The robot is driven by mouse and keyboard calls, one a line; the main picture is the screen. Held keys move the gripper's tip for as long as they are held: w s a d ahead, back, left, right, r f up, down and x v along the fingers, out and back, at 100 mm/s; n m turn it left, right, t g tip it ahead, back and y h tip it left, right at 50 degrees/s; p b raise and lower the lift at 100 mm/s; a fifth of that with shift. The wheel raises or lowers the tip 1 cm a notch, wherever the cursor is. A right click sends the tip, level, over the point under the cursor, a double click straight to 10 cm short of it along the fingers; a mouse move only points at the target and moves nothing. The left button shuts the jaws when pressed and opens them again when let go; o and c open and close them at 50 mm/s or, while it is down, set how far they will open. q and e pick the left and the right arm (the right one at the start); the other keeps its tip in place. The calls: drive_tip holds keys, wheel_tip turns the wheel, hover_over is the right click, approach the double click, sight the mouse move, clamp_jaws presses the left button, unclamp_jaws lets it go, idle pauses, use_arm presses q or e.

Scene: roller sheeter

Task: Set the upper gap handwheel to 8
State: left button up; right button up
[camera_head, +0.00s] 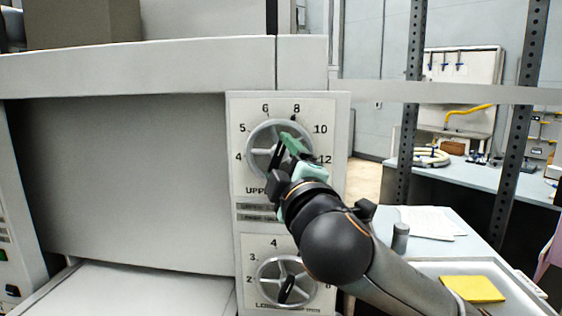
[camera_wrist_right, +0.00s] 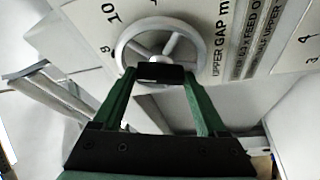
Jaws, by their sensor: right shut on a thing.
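The upper gap handwheel (camera_head: 249,148) is a grey spoked wheel on the white upper dial plate (camera_head: 325,112), with numbers from 4 to 12 around it. A small dark mark sits by the 8. My right gripper (camera_head: 287,143) reaches in from the lower right, with green fingers in front of the wheel. It is shut on the wheel's black grip (camera_wrist_right: 160,73), which lies between the fingertips in the right wrist view. The wheel also shows there (camera_wrist_right: 168,22). My gripper hides the wheel's lower right part, so I cannot tell its exact setting. My left gripper is out of view.
Below is the lower handwheel (camera_head: 262,288) with its own dial and black grip, close to my right arm. The machine's wide grey panel (camera_head: 120,180) is at left. At right are a tray with a yellow block (camera_head: 473,289), a grey cylinder (camera_head: 400,238) and dark posts.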

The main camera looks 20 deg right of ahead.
drive_tip(key=o, duration=1.3)
drive_tip(key=shift+s, duration=0.15)
drive_tip(key=s+f+b, duration=0.1)
drive_tip(key=s+b, duration=0.4)
drive_tip(key=s, duration=0.7)
drive_tip(key=shift+a+f, duration=0.35)
drive_tip(key=shift+a, duration=0.1)
